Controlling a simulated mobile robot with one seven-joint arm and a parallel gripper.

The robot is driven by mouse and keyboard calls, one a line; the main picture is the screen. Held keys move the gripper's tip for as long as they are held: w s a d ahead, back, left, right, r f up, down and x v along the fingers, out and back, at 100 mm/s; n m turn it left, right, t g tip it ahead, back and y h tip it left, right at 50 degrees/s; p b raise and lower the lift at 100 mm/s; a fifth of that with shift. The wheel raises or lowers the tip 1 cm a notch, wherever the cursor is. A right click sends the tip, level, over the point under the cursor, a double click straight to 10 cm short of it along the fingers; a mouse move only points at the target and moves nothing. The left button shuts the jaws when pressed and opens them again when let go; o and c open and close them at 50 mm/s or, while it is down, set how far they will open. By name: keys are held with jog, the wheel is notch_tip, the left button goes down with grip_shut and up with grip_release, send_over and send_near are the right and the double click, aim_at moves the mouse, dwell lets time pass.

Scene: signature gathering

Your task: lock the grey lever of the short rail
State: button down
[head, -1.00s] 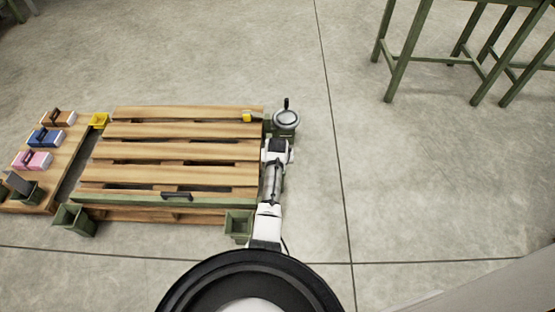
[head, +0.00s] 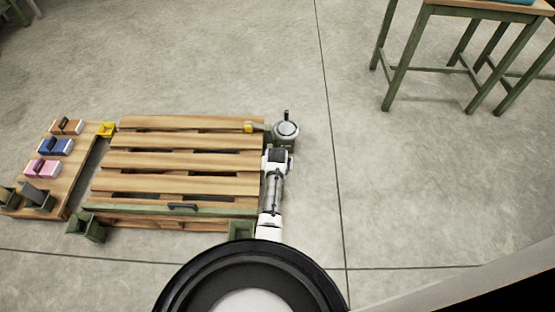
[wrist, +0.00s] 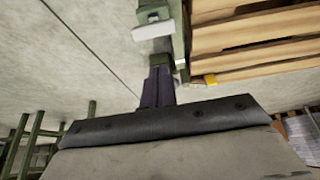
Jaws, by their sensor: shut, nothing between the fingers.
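In the wrist view a green rail (wrist: 176,30) runs along the pallet's side, and I take it for the short rail. A pale grey block-like piece (wrist: 153,31) sticks out from it and may be the grey lever; its exact position is unclear. My gripper (wrist: 157,78) is shut and empty, its dark fingers close to a green piece (wrist: 160,60) at the rail; I cannot tell whether they touch. In the head view my arm lies along the pallet's right side and hides most of that rail and the lever.
The slatted wooden pallet (head: 180,160) has a green front rail with a black handle (head: 183,206). A yellow piece (head: 249,127) sits at its far right corner. Floor to the right is clear up to a table (head: 430,50).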

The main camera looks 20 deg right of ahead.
jog(key=shift+s+a+r+p, duration=0.15)
jog(key=shift+s+r+p, duration=0.45)
jog(key=shift+p, duration=0.2)
jog(key=shift+s+a+r+p, duration=0.15)
jog(key=shift+s+r+p, duration=0.4)
jog(key=shift+p, duration=0.2)
